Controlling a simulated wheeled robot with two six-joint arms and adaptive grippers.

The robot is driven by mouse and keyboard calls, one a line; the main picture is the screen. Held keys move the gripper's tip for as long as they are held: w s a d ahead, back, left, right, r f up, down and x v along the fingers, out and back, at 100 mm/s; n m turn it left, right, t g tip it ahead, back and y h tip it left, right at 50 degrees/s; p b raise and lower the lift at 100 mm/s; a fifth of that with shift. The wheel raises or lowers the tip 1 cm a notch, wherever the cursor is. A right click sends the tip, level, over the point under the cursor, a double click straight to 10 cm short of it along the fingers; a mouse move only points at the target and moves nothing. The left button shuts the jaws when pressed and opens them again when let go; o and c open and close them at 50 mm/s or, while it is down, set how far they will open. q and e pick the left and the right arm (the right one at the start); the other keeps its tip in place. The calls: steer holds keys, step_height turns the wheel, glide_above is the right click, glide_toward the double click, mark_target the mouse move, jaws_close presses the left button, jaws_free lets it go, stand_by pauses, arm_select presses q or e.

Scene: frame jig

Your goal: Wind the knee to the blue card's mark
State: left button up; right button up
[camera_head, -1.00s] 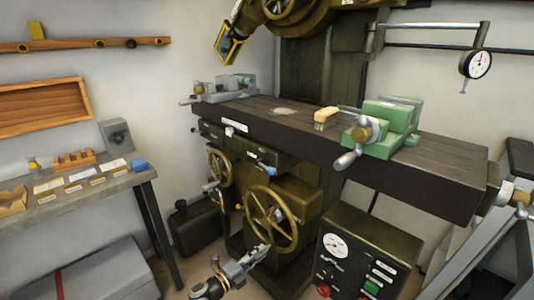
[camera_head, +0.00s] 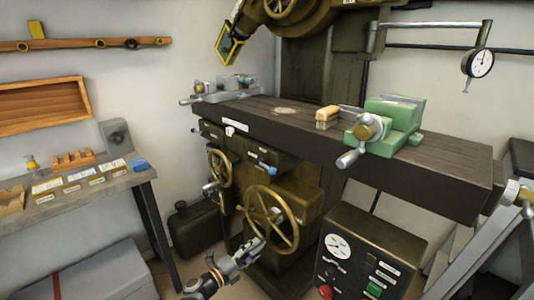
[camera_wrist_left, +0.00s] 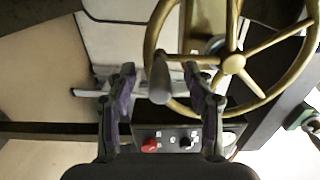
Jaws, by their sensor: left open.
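The knee's large brass handwheel (camera_head: 270,220) is on the front of the olive machine, below its long dark table (camera_head: 440,165). It also shows in the left wrist view (camera_wrist_left: 234,64), with its grey crank handle (camera_wrist_left: 160,82) pointing toward the camera. My left gripper (camera_head: 254,246) is low at the wheel's front rim. In the wrist view its fingers (camera_wrist_left: 163,88) are apart, and the crank handle appears between them; I cannot tell whether they touch it. My right gripper is not in view.
A control box (camera_head: 368,255) with a gauge and buttons stands close right of the wheel. A smaller handwheel (camera_head: 220,167) is behind to the left. A green vise (camera_head: 390,125) sits on the table; a dial gauge (camera_head: 480,64) hangs at upper right.

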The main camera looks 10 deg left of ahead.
arm_select(q)
steer(key=p+v, duration=0.2)
steer(key=v, duration=0.5)
steer(key=shift+s+p, duration=0.2)
steer(key=shift+p, duration=0.15)
steer(key=shift+a, duration=0.1)
